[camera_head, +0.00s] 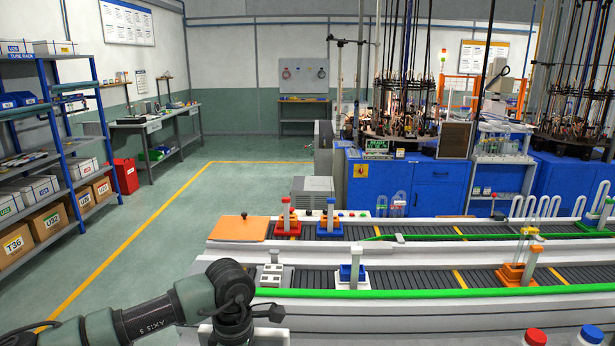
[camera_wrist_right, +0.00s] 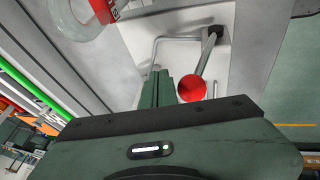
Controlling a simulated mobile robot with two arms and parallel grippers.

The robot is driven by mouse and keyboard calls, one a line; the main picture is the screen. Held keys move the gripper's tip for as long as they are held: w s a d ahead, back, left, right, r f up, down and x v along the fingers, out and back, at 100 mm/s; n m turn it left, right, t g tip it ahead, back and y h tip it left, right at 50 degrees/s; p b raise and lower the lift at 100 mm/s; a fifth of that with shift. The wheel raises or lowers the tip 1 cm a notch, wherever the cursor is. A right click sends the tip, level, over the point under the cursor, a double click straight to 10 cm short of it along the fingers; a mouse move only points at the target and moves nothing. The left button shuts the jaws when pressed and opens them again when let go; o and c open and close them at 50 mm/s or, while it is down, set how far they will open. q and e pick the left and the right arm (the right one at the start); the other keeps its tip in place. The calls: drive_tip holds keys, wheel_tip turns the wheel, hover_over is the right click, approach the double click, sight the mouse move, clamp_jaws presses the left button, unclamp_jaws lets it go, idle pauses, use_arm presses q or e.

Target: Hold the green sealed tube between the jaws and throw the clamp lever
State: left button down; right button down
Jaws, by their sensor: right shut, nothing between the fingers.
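In the right wrist view my right gripper (camera_wrist_right: 158,88) is shut, its green fingers together with nothing between them. Just right of the fingertips is a lever with a red ball knob (camera_wrist_right: 191,89) on a metal rod, rising from a pale plate (camera_wrist_right: 140,35). The fingers are not around the knob; I cannot tell whether they touch it. A clear curved piece (camera_wrist_right: 75,20) beside a red part shows at the upper left. I cannot make out the clamp jaws or clearly pick out the green sealed tube. In the head view my left arm enters at lower left; its fingers are out of sight.
In the head view two conveyors (camera_head: 420,280) with green rails carry coloured carriers, including a blue one (camera_head: 350,274) and an orange one (camera_head: 511,275). Pale bent tubes (camera_head: 535,208) stand at the right.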

drive_tip(key=shift+s, duration=0.1)
idle(0.3)
drive_tip(key=shift+s+r, duration=0.3)
drive_tip(key=shift+s, duration=0.4)
drive_tip(key=shift+s+r, duration=0.3)
drive_tip(key=shift+s, duration=0.45)
drive_tip(key=shift+s+a+r, duration=0.1)
drive_tip(key=shift+s+r, duration=0.05)
drive_tip(key=shift+s, duration=0.5)
drive_tip(key=shift+s+r, duration=0.1)
drive_tip(key=shift+s, duration=0.55)
drive_tip(key=s, duration=0.2)
drive_tip(key=shift+s+a, duration=0.15)
drive_tip(key=shift+s, duration=0.15)
drive_tip(key=shift+w, duration=0.1)
